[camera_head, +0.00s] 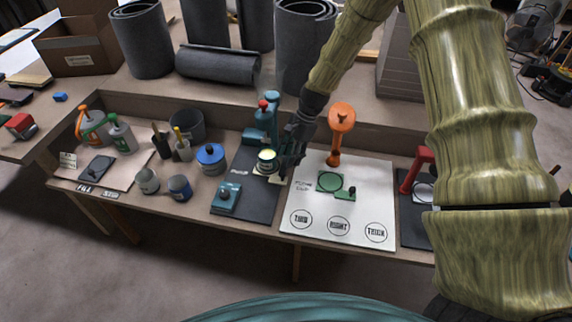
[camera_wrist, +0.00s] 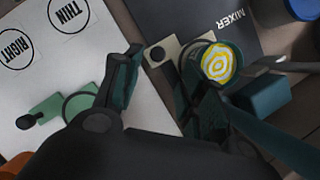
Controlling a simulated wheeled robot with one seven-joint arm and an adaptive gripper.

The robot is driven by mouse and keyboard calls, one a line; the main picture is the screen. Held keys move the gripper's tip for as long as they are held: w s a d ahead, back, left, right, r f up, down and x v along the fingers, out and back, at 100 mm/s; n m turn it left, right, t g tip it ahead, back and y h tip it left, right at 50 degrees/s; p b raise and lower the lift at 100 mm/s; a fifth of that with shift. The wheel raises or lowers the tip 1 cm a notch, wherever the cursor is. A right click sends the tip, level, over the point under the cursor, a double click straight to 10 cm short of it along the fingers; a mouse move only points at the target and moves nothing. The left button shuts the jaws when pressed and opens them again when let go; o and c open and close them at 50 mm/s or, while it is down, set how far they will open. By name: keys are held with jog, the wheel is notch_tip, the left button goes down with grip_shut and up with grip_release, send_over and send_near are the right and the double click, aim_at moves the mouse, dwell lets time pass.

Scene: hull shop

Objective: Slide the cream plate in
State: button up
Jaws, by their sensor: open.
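The cream plate (camera_wrist: 170,46) has a dark round knob and lies by the teal mixer (camera_head: 262,128), on the dark mat marked MIXER. In the head view a cream edge (camera_head: 277,180) shows just below my gripper (camera_head: 288,166). In the wrist view my gripper (camera_wrist: 155,75) is open, with its fingers apart and the cream plate's knob end beyond and between them. I cannot tell whether a finger touches it. A round container with a yellow and white swirl (camera_wrist: 218,65) sits beside the plate. My fingers hide part of the plate and mixer.
To the right is a white board (camera_head: 370,196) with THIN, RIGHT and THICK circles, a green ring piece (camera_head: 331,181) and an orange device (camera_head: 341,122). A red device (camera_head: 418,170) is far right.

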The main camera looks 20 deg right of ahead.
jog(key=shift+v, duration=2.9)
